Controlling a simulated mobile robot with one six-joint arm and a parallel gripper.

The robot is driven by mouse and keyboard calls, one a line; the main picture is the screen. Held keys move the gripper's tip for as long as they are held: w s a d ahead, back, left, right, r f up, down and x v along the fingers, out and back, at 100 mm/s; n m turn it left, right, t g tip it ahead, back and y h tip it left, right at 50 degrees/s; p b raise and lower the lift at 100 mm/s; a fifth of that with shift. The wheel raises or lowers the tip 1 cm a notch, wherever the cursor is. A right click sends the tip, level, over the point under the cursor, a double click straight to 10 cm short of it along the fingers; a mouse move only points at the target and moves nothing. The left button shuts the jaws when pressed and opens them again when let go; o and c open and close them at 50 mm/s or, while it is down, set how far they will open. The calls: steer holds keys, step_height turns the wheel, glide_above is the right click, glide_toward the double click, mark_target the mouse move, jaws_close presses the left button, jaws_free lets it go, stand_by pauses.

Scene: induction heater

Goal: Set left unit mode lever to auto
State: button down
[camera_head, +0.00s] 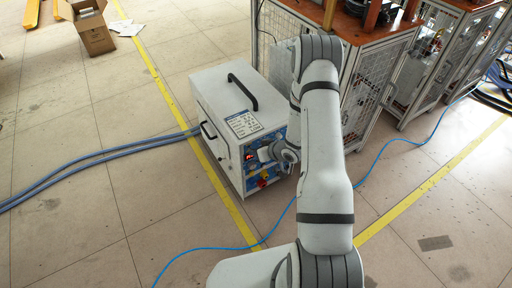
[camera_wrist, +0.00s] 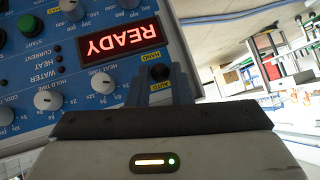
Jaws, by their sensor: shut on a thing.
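The left unit is a white cabinet on the floor (camera_head: 215,95) with a blue control panel (camera_wrist: 100,75) on its front. In the wrist view the panel is upside down and its red display (camera_wrist: 119,42) reads READY. In the head view my gripper (camera_head: 268,154) is at the panel. The lever's shaft is hidden, so I cannot tell its exact setting.
Several white dials (camera_wrist: 48,99) and a green START button (camera_wrist: 31,25) are close to my gripper on the panel. Caged machine stands (camera_head: 375,85) are right of the cabinet. A blue cable (camera_head: 215,248) crosses the floor.

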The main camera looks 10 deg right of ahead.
steer(key=shift+a+r+g+p, duration=0.1)
steer(key=shift+r+g+p, duration=0.25)
steer(key=shift+g+p, duration=0.45)
steer(key=shift+f+h+p, duration=0.15)
steer(key=shift+h+p, duration=0.15)
steer(key=shift+p, duration=0.15)
steer(key=c, duration=1.3)
jaws_free()
steer(key=shift+w, duration=0.15)
steer(key=p+v, duration=0.1)
steer(key=v, duration=0.7)
